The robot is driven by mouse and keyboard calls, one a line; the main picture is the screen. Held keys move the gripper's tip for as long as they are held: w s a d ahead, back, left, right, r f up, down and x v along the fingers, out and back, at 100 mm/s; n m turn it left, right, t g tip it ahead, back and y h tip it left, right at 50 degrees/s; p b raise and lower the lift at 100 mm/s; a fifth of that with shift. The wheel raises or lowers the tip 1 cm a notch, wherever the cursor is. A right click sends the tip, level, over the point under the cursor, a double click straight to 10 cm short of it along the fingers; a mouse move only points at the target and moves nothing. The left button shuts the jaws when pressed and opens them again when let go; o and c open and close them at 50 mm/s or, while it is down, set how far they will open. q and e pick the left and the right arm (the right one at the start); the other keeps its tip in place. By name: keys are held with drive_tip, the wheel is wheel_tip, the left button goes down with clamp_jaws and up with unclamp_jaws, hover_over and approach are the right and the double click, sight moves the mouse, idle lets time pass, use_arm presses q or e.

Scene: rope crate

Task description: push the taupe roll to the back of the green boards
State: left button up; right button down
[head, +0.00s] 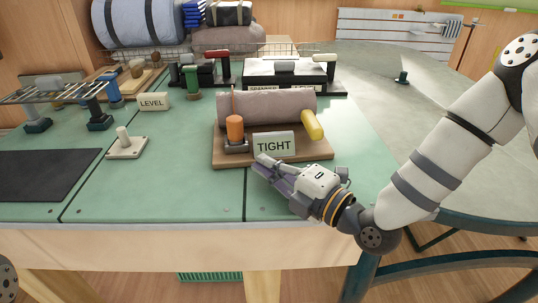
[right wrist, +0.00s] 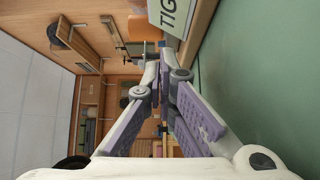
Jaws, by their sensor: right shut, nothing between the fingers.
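The taupe roll (head: 270,106) lies crosswise on a brown wooden board (head: 220,151), which rests on the green boards (head: 190,180) of the bench top. An orange upright peg, a yellow peg and a sign reading TIGHT (head: 274,144) stand at its front, hiding part of its lower side. My right gripper (head: 264,164) is shut and empty, low at the front edge of the wooden board, just before the sign. In the right wrist view its fingers (right wrist: 166,62) are together, with the sign (right wrist: 177,14) beyond them. My left gripper is out of view.
A LEVEL sign (head: 153,102) and a white base with a peg (head: 126,146) stand left. The green surface right of the board is clear.

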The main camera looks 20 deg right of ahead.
sight(268, 121)
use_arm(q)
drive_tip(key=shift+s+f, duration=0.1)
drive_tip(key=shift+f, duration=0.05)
use_arm(e)
drive_tip(key=shift+w+d, duration=0.35)
drive_tip(key=shift+w, duration=0.45)
drive_tip(key=shift+w+d, duration=0.35)
drive_tip(key=shift+w, duration=0.45)
drive_tip(key=shift+w, duration=0.15)
drive_tip(key=w+d, duration=0.1)
drive_tip(key=w, duration=0.2)
drive_tip(key=w+d+b, duration=0.1)
drive_tip(key=w, duration=0.3)
drive_tip(key=w+d+b, duration=0.1)
drive_tip(key=w+d, duration=0.1)
drive_tip(key=w, duration=0.2)
drive_tip(key=shift+w, duration=0.2)
drive_tip(key=shift+w+d, duration=0.1)
drive_tip(key=shift+w, duration=0.2)
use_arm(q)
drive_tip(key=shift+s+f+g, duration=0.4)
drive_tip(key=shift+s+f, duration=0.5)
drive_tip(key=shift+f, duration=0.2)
use_arm(e)
drive_tip(key=shift+f, duration=0.1)
